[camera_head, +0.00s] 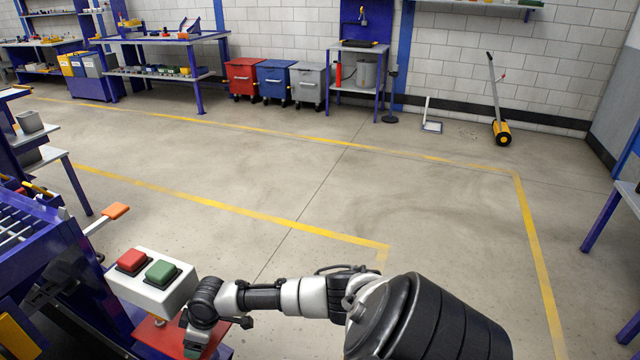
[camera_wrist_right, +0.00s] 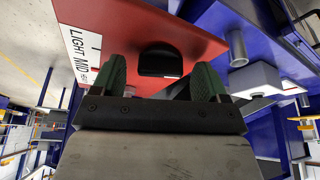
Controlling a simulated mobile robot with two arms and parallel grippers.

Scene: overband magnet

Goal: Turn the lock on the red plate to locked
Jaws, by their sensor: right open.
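The red plate (camera_head: 158,335) is at the lower left of the head view, below a white box with buttons. In the right wrist view the red plate (camera_wrist_right: 205,42) fills the upper middle. A black rounded knob (camera_wrist_right: 160,62) sits on it; I cannot tell whether this is the lock, and no locked mark is readable. My right gripper (camera_wrist_right: 160,75) is open, its green fingers on either side of the knob in the picture. Contact cannot be told. In the head view the right gripper (camera_head: 196,338) is at the plate, its fingers mostly hidden. My left gripper is not in view.
The white box (camera_head: 150,283) carries a red button (camera_head: 132,260) and a green button (camera_head: 161,272), close to my right wrist. An orange-ended lever (camera_head: 116,211) sticks out behind it. Open floor lies beyond.

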